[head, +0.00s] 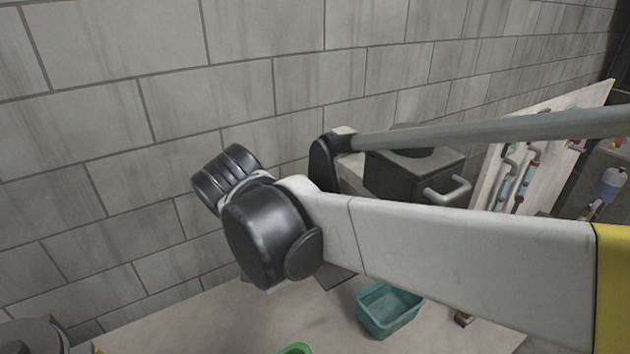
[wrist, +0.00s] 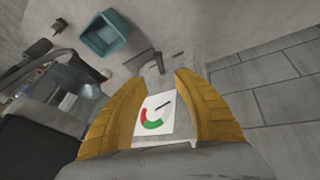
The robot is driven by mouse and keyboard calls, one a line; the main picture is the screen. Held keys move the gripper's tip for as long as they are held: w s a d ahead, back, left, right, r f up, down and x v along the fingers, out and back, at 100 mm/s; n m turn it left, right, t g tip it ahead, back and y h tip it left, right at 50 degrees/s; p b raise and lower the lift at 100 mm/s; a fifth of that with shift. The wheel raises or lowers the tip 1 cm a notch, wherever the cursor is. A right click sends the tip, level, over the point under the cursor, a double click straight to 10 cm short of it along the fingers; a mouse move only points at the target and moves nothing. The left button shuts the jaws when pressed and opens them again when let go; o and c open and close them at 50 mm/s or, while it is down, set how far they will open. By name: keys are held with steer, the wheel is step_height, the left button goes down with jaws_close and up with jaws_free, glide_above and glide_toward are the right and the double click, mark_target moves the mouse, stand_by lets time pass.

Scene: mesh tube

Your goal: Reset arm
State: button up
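My gripper (wrist: 160,77) shows in the wrist view as two ribbed yellow fingers, spread apart. It is open, and I see nothing clamped between the fingertips. In the head view my arm reaches in from the right, its white link ending in black joints before the wall. The gripper's fingers cannot be made out there. A white card with a red and green dial (wrist: 153,114) and a black needle shows between the fingers in the wrist view. I cannot tell how far it lies from them.
A teal bin (head: 388,309) stands on the pale worktop (head: 215,318), also in the wrist view (wrist: 103,37). A green item (head: 296,349) sits at the bottom edge. A grey box with a handle (head: 413,172) and a tool board (head: 545,135) stand behind my arm. A block wall (head: 110,120) rises behind.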

steer(key=shift+s+a+r, duration=0.1)
steer(key=shift+s+r, duration=0.2)
steer(key=shift+r, duration=0.35)
steer(key=s+d+f+m+b, duration=0.1)
steer(key=s+d+f+b, duration=0.1)
steer(key=d, duration=0.7)
steer(key=s+d+f+m+t+b, duration=0.1)
steer(key=s+d+f+b, duration=0.1)
steer(key=d, duration=0.8)
steer(key=s+d+f+m+t+y+b, duration=0.1)
steer(key=s+d+f, duration=0.3)
steer(key=d, duration=0.6)
step_height(320, 180, down, 2)
steer(key=shift+s+f+b, duration=0.1)
steer(key=shift+s+b, duration=0.05)
steer(key=shift+b, duration=0.75)
steer(key=shift+d, duration=0.1)
